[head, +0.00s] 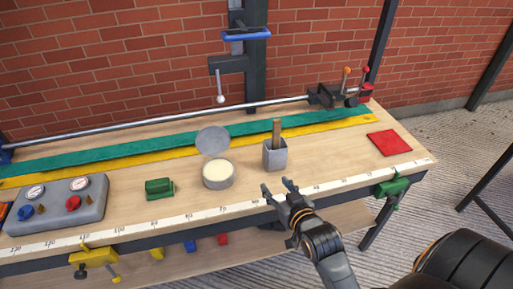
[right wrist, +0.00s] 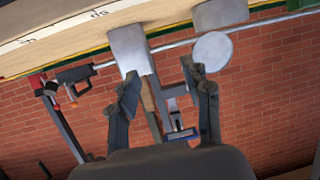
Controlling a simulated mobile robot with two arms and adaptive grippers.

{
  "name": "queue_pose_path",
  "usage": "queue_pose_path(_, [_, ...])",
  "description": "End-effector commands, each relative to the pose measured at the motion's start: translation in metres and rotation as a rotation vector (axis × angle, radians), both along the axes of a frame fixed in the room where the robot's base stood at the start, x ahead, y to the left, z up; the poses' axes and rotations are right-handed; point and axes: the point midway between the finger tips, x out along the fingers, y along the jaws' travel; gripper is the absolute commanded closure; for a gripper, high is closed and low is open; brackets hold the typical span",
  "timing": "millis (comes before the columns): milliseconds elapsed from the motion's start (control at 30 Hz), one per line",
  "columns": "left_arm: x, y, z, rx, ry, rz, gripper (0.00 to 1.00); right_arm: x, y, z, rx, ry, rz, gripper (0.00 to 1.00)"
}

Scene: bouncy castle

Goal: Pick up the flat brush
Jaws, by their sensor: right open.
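The flat brush (head: 277,131) stands upright in a grey square holder (head: 275,156) on the workbench. Only its brown handle shows; its lower end is hidden in the holder. In the right wrist view, which is tilted upside down, the brush handle (right wrist: 149,97) and the holder (right wrist: 128,48) show beyond the fingers. My right gripper (head: 277,189) is open and empty at the bench's front edge, in front of the holder and apart from the brush. The right wrist view shows its spread fingers (right wrist: 158,72). My left gripper is not in view.
A round tin (head: 218,181) with cream contents and a grey disc (head: 212,140) are left of the holder. A green block (head: 159,188) and a gauge box (head: 62,206) stand farther left. A red square (head: 389,143) lies at right. Bare bench top lies between holder and red square.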

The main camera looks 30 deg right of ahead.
Motion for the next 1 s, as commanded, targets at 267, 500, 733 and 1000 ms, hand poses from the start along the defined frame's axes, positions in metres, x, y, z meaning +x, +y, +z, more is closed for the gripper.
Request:
queue_pose_path(267, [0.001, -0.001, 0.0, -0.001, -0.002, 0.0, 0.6, 0.014, -0.036, 0.058, -0.029, -0.267, -0.089, 0.51])
queue_pose_path(500, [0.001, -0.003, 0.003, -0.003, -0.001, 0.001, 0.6, 0.032, -0.048, 0.072, -0.038, -0.323, -0.105, 0.51])
queue_pose_path(733, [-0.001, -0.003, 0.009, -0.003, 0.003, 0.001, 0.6, 0.075, -0.058, 0.071, -0.039, -0.32, -0.105, 0.51])
queue_pose_path(1000, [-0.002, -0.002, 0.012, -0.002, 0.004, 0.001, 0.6, 0.099, -0.064, 0.069, -0.038, -0.318, -0.104, 0.51])
